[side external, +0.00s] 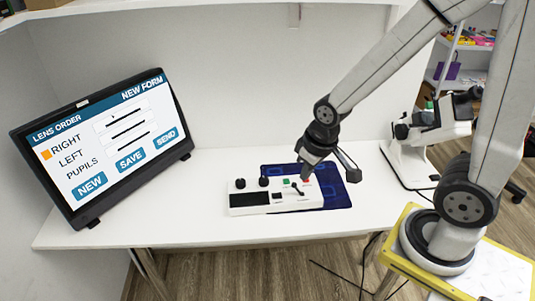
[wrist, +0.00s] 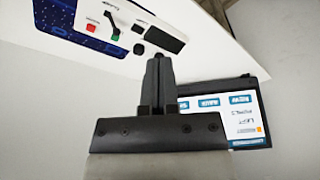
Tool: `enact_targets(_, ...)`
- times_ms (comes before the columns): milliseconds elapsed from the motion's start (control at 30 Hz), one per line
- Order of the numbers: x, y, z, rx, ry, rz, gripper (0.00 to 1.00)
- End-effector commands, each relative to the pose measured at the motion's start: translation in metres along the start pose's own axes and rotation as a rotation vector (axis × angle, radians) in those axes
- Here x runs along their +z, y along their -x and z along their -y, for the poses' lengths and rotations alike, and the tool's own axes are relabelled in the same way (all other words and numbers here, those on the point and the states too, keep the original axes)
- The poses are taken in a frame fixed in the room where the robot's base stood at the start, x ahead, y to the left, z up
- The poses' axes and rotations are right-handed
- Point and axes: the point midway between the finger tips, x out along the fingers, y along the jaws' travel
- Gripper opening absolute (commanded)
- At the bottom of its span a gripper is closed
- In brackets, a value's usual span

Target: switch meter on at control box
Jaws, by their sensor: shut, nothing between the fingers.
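The white control box (side external: 240,211) stands on the table below my gripper (side external: 304,172). It carries two black knobs (side external: 263,182), a green button (side external: 286,181), a red button (side external: 307,180), a small black lever (side external: 297,188) and a black panel (side external: 249,199). In the wrist view the box (wrist: 97,10) is at the top, with its red button (wrist: 90,28) and green button (wrist: 113,35) left of my fingers. A white instrument (side external: 428,138) with black parts, possibly the meter, stands at right.
A monitor (side external: 110,147) at the left shows a lens order form, with an orange square beside RIGHT. A dark blue mat (side external: 340,197) lies under and behind the box. Bare white table lies in front of the monitor. A cable runs near the white instrument.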

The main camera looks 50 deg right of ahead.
Motion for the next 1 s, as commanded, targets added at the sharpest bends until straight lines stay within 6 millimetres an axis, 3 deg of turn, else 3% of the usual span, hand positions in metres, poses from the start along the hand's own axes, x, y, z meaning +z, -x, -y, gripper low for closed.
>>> enact_targets(200,0.008,0.004,0.002,-0.002,0.013,-0.011,0.00)
enact_targets(567,0.006,0.004,0.002,-0.001,0.019,-0.009,0.00)
enact_targets(767,-0.004,0.000,-0.001,0.001,0.066,0.005,0.00)
enact_targets(1000,-0.033,-0.012,-0.009,0.001,0.205,0.048,0.00)
